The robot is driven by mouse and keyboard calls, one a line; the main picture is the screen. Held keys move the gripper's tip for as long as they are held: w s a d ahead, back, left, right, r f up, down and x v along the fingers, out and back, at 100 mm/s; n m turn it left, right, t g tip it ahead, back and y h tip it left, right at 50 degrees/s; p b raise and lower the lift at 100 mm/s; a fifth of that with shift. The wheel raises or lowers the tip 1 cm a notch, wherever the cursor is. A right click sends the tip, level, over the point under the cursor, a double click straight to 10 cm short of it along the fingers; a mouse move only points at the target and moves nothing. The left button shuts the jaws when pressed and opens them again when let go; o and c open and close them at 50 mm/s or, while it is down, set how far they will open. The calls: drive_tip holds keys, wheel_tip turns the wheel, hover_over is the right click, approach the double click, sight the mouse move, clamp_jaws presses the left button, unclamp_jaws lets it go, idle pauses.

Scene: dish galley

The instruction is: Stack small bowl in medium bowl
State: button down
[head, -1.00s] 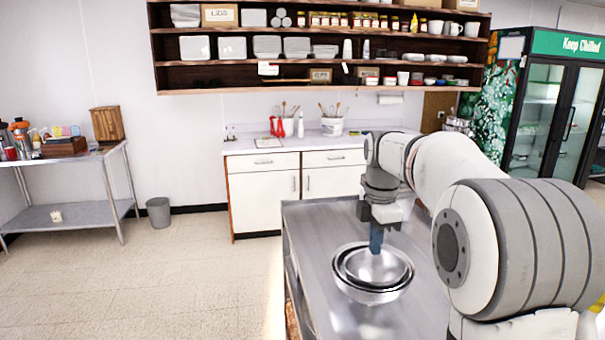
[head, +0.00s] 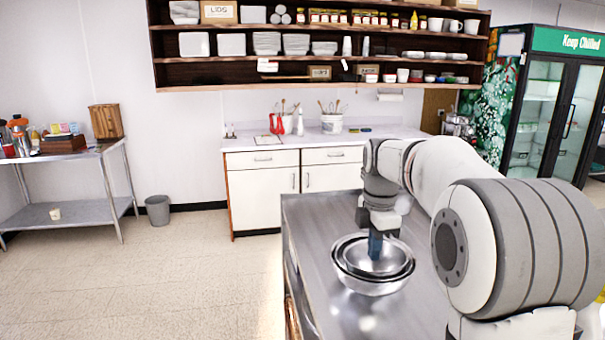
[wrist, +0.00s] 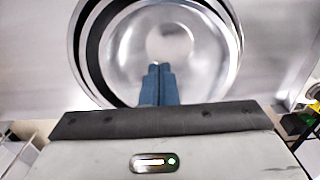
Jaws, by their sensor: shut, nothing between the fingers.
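Shiny steel bowls sit nested on the steel table. The small bowl (head: 394,263) is inside a wider bowl (head: 372,288), which I take for the medium bowl. In the wrist view the small bowl (wrist: 195,55) sits off-centre within the outer rim (wrist: 76,50), with a dark gap at the left. I cannot tell whether a third bowl is nested there. My gripper (head: 375,256) points down over the small bowl's inside, its blue fingers together and holding nothing. The fingers also show in the wrist view (wrist: 160,70). Whether the tips touch the bowl is unclear.
The steel table (head: 318,235) is bare around the bowls. Behind it is a white cabinet counter (head: 262,190) with utensil tubs. A wall shelf (head: 320,60) holds dishes. A drinks fridge (head: 545,105) stands at the right and a side table (head: 75,210) at the left.

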sight(372, 268)
drive_tip(key=shift+f+b, duration=1.65)
drive_tip(key=shift+f, duration=1.15)
drive_tip(key=shift+s, duration=0.15)
drive_tip(key=shift+s, duration=0.15)
drive_tip(key=shift+w+p, duration=0.5)
drive_tip(key=shift+w, duration=0.1)
drive_tip(key=shift+s+d, duration=0.25)
drive_tip(key=shift+d, duration=0.05)
drive_tip(key=shift+a, duration=0.3)
drive_tip(key=shift+s+a, duration=0.1)
drive_tip(key=shift+a, duration=0.2)
